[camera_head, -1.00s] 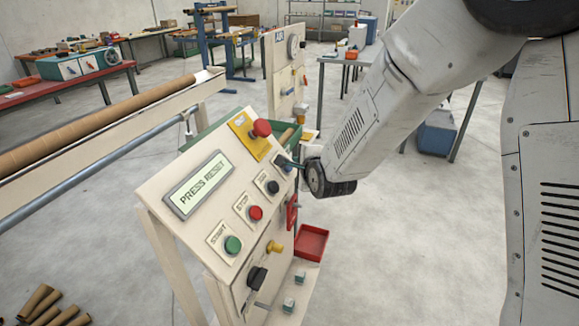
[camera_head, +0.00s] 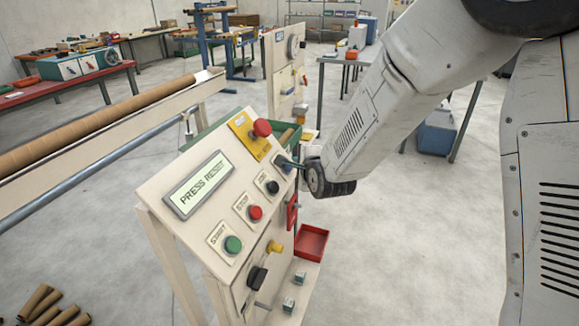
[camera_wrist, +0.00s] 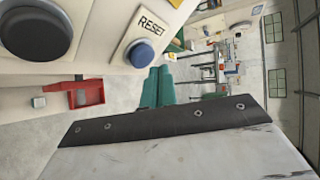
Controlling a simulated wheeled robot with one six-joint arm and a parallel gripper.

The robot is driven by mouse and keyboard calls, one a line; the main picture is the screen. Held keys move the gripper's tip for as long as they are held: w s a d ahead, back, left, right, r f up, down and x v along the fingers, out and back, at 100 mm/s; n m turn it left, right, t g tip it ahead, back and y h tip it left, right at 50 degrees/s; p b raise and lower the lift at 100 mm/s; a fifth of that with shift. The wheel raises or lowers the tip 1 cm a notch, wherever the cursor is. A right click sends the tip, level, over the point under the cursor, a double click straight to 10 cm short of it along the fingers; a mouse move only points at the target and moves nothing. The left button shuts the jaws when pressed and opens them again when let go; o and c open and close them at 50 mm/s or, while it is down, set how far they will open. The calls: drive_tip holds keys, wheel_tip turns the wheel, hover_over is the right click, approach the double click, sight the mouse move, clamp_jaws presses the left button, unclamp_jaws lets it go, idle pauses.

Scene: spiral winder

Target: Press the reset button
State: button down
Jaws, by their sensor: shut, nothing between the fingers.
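The blue reset button (camera_wrist: 142,54) sits on a pale plate marked RESET in the wrist view. In the head view it is at the panel's right end, largely covered by my gripper (camera_head: 290,163). The teal fingers of my gripper (camera_wrist: 158,88) are shut and empty, with their tips close to the button's lower right edge. I cannot tell whether they touch it. The display (camera_head: 199,185) on the sloped control panel (camera_head: 172,228) reads PRESS RESET.
A black button (camera_head: 272,187), red stop button (camera_head: 255,213) and green start button (camera_head: 233,244) line the panel. A red mushroom button (camera_head: 262,128) on a yellow plate stands above. A red bin (camera_head: 311,243) is below right.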

drive_tip(key=shift+w+a+f, duration=0.1)
drive_tip(key=shift+a+f, duration=0.15)
drive_tip(key=shift+w+a+f, duration=0.15)
drive_tip(key=shift+a+f, duration=0.1)
drive_tip(key=shift+a, duration=0.1)
idle(0.7)
drive_tip(key=shift+d, duration=0.1)
drive_tip(key=shift+s+d+r, duration=0.25)
drive_tip(key=shift+d+r, duration=0.25)
drive_tip(key=shift+d+r, duration=0.1)
idle(0.3)
drive_tip(key=shift+s+d+r, duration=0.4)
drive_tip(key=shift+d+r, duration=0.35)
drive_tip(key=shift+d, duration=0.1)
drive_tip(key=shift+s+d+r, duration=0.35)
drive_tip(key=shift+d+r, duration=0.4)
drive_tip(key=shift+d, duration=0.1)
